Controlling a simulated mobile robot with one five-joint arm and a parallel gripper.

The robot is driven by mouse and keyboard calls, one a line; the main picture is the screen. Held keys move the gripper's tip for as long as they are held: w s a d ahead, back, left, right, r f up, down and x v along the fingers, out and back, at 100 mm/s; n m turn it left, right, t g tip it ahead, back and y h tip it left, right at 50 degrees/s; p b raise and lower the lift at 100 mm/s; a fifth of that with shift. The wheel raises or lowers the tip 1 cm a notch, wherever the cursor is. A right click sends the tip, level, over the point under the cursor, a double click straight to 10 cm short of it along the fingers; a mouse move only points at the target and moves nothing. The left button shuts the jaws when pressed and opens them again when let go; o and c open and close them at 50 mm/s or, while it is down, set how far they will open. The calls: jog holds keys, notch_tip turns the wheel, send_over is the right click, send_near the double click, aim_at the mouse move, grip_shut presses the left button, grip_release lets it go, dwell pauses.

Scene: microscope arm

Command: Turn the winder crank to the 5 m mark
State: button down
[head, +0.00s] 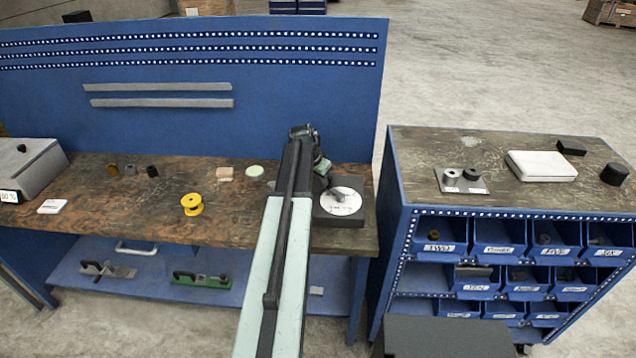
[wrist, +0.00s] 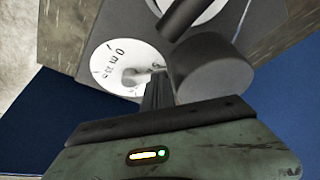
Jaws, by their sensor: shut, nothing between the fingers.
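The winder (head: 353,220) is a dark, square-topped block at the right end of the workbench. A white dial (head: 343,206) with dark marks lies on it. In the wrist view the dial (wrist: 104,62) shows "0 m" and other marks too blurred to read surely. A dark round knob (wrist: 213,72), which looks like the crank's, stands beside my gripper (wrist: 157,82). A dark bar (wrist: 184,18) lies above it, over a second white disc. My gripper is shut and empty at the knob's left; I cannot tell whether they touch. In the head view my wrist partly hides the winder.
A yellow spool (head: 192,205), a pale round disc (head: 254,170) and several small parts stand on the workbench (head: 130,215). A grey box (head: 35,168) is at the left. A blue cabinet (head: 405,215) with bins stands to the right, across a narrow gap. A blue panel rises behind the bench.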

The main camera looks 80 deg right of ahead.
jog(key=shift+w, duration=0.25)
